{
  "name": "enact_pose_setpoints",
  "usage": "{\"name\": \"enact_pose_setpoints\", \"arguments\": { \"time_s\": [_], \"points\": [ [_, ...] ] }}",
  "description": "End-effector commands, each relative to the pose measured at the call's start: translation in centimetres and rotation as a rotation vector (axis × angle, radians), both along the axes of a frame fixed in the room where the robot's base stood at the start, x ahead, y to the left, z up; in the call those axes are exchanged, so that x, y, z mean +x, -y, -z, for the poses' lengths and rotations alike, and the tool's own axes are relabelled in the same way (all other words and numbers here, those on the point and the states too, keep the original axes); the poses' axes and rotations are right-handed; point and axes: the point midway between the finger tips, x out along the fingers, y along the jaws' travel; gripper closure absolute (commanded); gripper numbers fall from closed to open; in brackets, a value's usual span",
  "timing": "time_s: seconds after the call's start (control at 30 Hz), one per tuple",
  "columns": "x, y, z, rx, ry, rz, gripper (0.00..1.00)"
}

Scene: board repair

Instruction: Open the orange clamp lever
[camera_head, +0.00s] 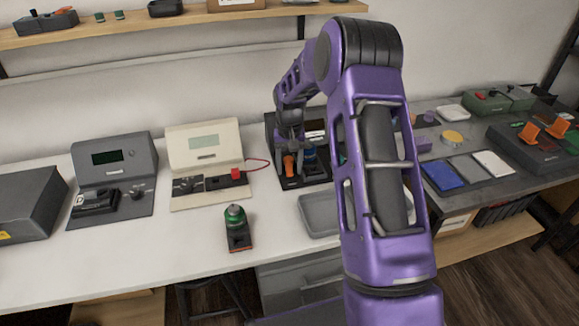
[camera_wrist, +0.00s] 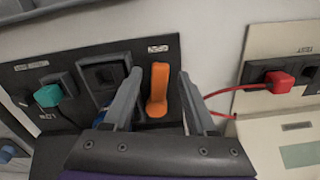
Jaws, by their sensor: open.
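The orange clamp lever (camera_wrist: 158,90) stands upright on a dark panel (camera_wrist: 135,52) in the wrist view. It also shows in the head view as a small orange piece (camera_head: 289,166) low on the dark unit (camera_head: 317,182) against the wall. My gripper (camera_wrist: 159,76) is open, with one finger on each side of the lever. Gaps show between the lever and both fingers, so it is not gripped. In the head view my gripper (camera_head: 290,143) is just above the lever, small and partly merged with the dark unit.
In the wrist view, a teal plug (camera_wrist: 47,96) sits left on the panel and a red plug (camera_wrist: 280,82) sits right, its red cable crossing beside my right finger. In the head view, a cream device (camera_head: 205,140) stands left; a grey tray (camera_head: 319,214) lies in front.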

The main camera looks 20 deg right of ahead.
Motion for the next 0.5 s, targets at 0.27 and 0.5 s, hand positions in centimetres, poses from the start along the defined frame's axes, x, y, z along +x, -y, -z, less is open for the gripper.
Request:
{"name": "enact_pose_setpoints", "arguments": {
  "time_s": [0.27,0.5],
  "points": [
    [0.00,0.00,-0.03,0.000,0.000,0.000,0.59],
    [0.01,0.00,-0.05,0.000,0.000,0.000,1.00]
  ]
}}
